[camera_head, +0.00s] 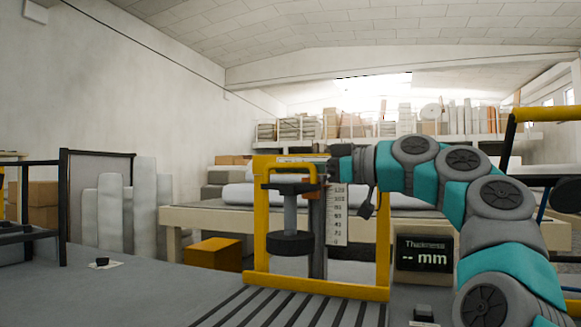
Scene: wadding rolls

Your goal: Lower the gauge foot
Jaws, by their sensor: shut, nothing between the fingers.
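The thickness gauge stands in front of me in a yellow frame (262,235). Its dark round foot (290,243) hangs on a grey stem (290,213) above the striped bed. A dark plate (289,187) sits at the stem's top, under a yellow loop (258,168). A white scale (337,212) stands beside the stem. The display (424,255) reads "Thickness -- mm". My gripper (316,160) is at the end of my grey and teal arm, level with the top of the yellow loop. It is small and partly hidden there; I cannot tell if it touches the loop.
A long table with white rolls (240,195) stands behind the gauge. Upright grey rolls (110,212) and a dark-framed panel are at left. A yellow box (214,253) sits behind the bed. The grey surface left of the gauge is mostly clear.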

